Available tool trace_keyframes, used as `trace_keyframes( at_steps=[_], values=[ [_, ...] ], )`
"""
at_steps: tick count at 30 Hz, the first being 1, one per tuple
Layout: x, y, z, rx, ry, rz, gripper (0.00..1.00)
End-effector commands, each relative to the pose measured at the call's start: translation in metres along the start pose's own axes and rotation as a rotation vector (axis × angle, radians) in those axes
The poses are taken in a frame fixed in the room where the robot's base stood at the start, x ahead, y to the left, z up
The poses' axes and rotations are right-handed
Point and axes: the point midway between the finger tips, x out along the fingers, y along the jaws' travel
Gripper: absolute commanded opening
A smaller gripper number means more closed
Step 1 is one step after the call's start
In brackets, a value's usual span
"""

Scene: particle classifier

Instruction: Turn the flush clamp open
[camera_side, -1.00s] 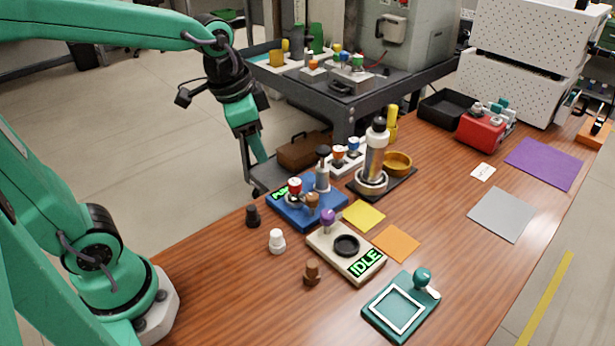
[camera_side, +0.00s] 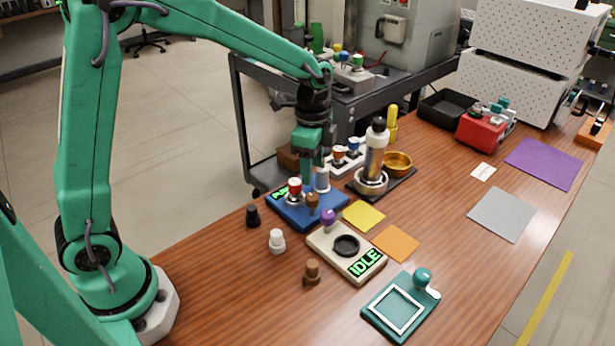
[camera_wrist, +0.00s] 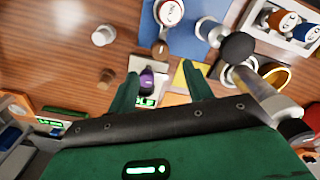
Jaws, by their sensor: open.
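I cannot tell for certain which part is the flush clamp. My gripper (camera_side: 312,178) is open and points down over the blue pump unit (camera_side: 283,211). The unit carries a red-topped knob (camera_side: 295,188), a brown knob (camera_side: 312,202) and a grey post (camera_side: 322,180), whose black top is hidden behind my gripper. In the wrist view, my open fingers (camera_wrist: 160,92) appear on either side of a purple knob (camera_wrist: 148,80), with nothing held. The brown knob (camera_wrist: 160,48) and the post's black top (camera_wrist: 237,47) lie ahead of them.
A cream box reading IDLE (camera_side: 340,262) bears the purple knob. A tall clear column (camera_side: 375,158) stands close right of the blue unit, beside an orange ring (camera_side: 397,163). Loose black (camera_side: 253,216), white (camera_side: 277,240) and brown (camera_side: 312,272) pegs stand left.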

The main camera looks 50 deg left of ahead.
Motion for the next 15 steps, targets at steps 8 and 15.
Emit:
trace_keyframes(
  at_steps=[8, 15],
  values=[
    [0.004, 0.0, 0.0, 0.001, -0.001, 0.001, 0.51],
    [0.023, 0.0, 0.0, 0.0, -0.002, 0.002, 0.51]
  ],
)
